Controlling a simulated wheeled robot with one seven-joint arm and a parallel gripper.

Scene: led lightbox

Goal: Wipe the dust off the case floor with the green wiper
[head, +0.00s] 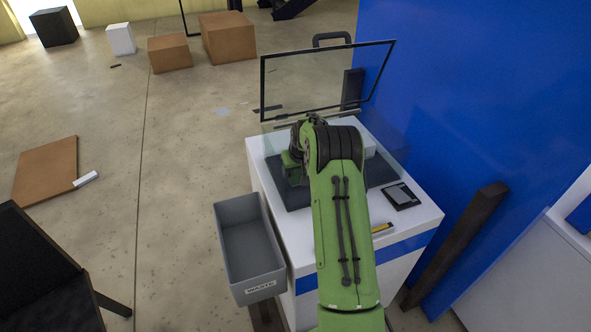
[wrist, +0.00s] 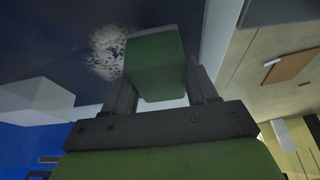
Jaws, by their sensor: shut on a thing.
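My gripper (wrist: 162,90) is shut on the green wiper (wrist: 157,66), a block held between its two fingers in the wrist view. A patch of pale dust (wrist: 106,50) lies on the dark case floor (wrist: 60,30), just left of the wiper. Whether the wiper touches the floor I cannot tell. In the head view my arm reaches over the glass case, whose framed lid (head: 325,80) stands open. The dark case floor (head: 292,198) shows beside my arm there. The arm hides the wiper and dust in that view.
A white block (wrist: 35,100) stands on the case floor. A grey bin marked WASTE (head: 248,240) hangs at the white pedestal's left side. A dark flat device (head: 401,196) and a yellow tool (head: 382,228) lie on the pedestal top. A blue wall (head: 470,100) is close on the right.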

